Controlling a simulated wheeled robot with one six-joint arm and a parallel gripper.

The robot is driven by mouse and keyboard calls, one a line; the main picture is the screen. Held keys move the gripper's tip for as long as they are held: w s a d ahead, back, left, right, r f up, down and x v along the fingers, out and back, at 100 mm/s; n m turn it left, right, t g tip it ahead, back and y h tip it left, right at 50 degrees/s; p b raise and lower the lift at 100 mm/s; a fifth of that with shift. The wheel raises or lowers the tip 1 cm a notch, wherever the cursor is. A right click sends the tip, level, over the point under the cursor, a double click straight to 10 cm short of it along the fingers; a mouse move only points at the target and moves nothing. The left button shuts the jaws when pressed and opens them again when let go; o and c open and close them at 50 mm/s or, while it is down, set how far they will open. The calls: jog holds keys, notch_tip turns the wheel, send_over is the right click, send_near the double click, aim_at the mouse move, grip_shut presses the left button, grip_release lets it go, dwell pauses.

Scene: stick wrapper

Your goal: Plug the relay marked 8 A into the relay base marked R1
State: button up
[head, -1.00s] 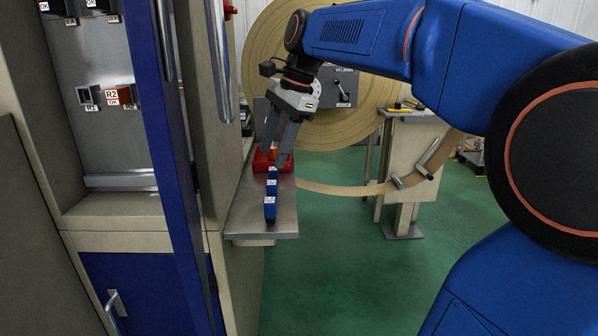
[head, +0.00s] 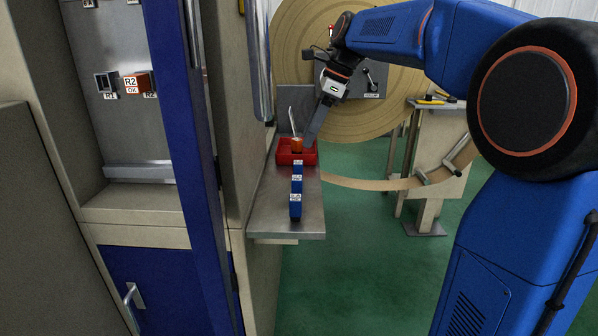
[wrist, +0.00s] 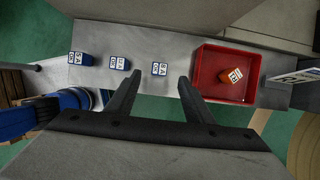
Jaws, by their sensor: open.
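Three blue relays stand in a row on a steel shelf. In the head view they are the far one (head: 297,168), the middle one (head: 296,186) and the near one (head: 295,206). In the wrist view they are left (wrist: 82,59), middle (wrist: 119,62) and right (wrist: 159,68). Their white labels are too small to read surely. The relay base R1 (head: 107,82) shows an empty dark face on the cabinet panel, left of R2. My gripper (wrist: 161,84) is open and empty; its fingertips flank the right-hand blue relay in the wrist picture, apart from it.
A red tray (wrist: 203,80) beyond the relays holds an orange relay (wrist: 231,75) lying askew. An orange relay (head: 137,83) sits at R2. A blue cabinet post (head: 180,150) and beige frame stand between the panel and the shelf (head: 275,222). A large tan disc stands behind.

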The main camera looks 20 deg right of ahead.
aim_at(298, 162)
jog(key=x, duration=0.4)
jog(key=shift+a+f, duration=0.1)
jog(key=shift+f, duration=0.05)
jog(key=shift+d+x, duration=0.15)
jog(key=shift+x, duration=1.2)
jog(key=shift+d+x, duration=0.1)
jog(key=shift+x, duration=1.25)
jog(key=shift+f, duration=0.15)
jog(key=shift+c, duration=0.6)
jog(key=c, duration=1)
